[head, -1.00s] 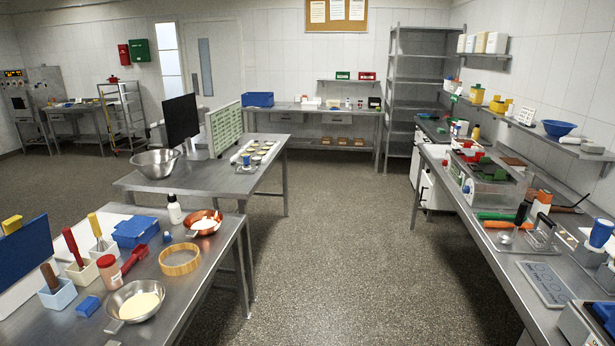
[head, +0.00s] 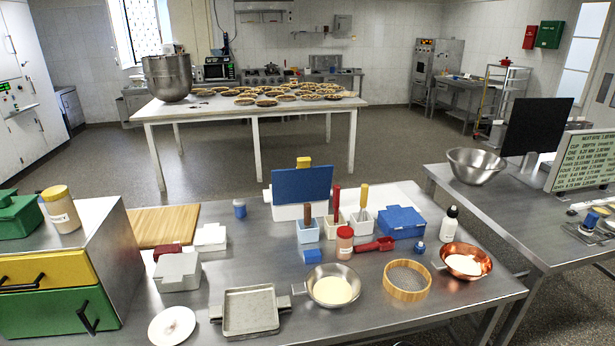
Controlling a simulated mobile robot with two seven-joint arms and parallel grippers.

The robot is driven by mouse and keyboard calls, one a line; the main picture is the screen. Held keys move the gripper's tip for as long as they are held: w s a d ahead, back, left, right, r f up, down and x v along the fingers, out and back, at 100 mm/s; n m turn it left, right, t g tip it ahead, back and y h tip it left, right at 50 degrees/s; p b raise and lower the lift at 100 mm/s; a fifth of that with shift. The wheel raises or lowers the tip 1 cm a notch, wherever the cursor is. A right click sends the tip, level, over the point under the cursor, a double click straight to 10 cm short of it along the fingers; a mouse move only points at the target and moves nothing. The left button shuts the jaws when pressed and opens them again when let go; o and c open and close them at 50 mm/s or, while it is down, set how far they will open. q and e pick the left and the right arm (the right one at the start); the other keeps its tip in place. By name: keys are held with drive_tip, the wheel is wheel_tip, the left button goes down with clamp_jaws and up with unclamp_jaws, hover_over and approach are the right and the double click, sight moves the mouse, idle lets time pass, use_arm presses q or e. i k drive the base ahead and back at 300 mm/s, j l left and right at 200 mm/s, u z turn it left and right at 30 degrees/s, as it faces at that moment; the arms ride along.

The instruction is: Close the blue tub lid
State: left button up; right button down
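A blue lid-like panel (head: 301,186) stands upright near the back edge of the metal table in the head view. A yellow piece (head: 303,162) shows at its top. A low white body (head: 286,211) shows under and beside the panel; I cannot tell how the two are joined. A separate blue box (head: 401,223) stands to the right, and its top looks shut. Neither of my grippers is in view.
White holders with a red-handled tool (head: 336,202) and a yellow-handled tool (head: 364,196) stand close in front of the panel. A jar (head: 345,243), a pan (head: 333,287), a sieve (head: 407,280) and a grey tray (head: 250,310) crowd the front.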

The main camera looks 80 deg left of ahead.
sight(293, 186)
drive_tip(key=u, duration=1.75)
drive_tip(key=i+l, duration=0.05)
drive_tip(key=l, duration=0.05)
